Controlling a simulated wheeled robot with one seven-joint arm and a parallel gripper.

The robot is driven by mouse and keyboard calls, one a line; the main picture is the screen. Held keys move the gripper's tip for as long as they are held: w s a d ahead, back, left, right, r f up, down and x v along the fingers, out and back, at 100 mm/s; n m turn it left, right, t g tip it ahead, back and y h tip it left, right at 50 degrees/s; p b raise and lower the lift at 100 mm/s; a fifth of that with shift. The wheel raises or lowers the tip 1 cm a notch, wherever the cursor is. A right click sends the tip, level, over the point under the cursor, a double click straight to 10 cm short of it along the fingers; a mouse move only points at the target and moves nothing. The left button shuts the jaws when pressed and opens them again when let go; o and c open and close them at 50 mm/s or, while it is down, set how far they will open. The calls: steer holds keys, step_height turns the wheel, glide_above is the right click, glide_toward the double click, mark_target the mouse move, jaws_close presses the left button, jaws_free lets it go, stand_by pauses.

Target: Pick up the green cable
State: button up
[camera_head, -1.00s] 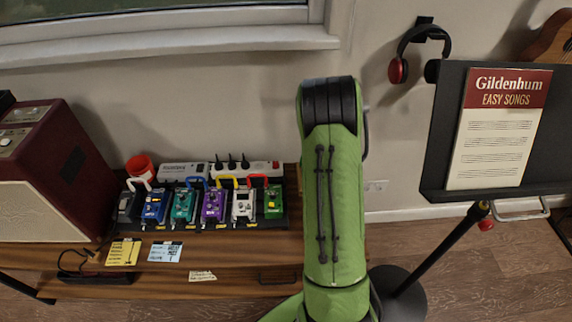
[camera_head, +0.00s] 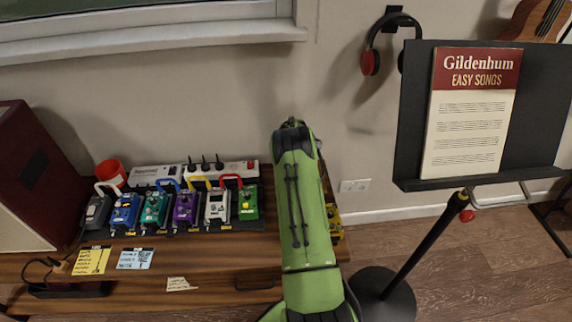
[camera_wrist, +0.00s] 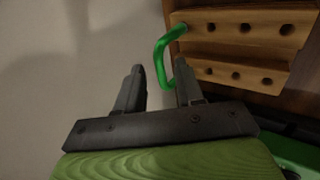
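The green cable (camera_wrist: 160,58) shows in the wrist view as a bent loop against a wooden block with holes (camera_wrist: 245,28). My gripper (camera_wrist: 159,68) is open, with its two dark fingers apart. The cable's bend appears between the fingertips, and its lower end is close to the right finger. I cannot tell whether they touch. In the head view my arm hides the green cable and my gripper.
A row of pedals (camera_head: 183,207) with coloured patch cables stands on the wooden bench (camera_head: 215,262), left of my arm. A power strip (camera_head: 220,172) lies behind them. A music stand (camera_head: 535,110) is at the right. The wall is close behind.

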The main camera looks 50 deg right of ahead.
steer(key=x, duration=0.3)
steer(key=shift+s+a, duration=0.1)
steer(key=shift+r, duration=0.15)
steer(key=shift+c, duration=0.3)
jaws_close()
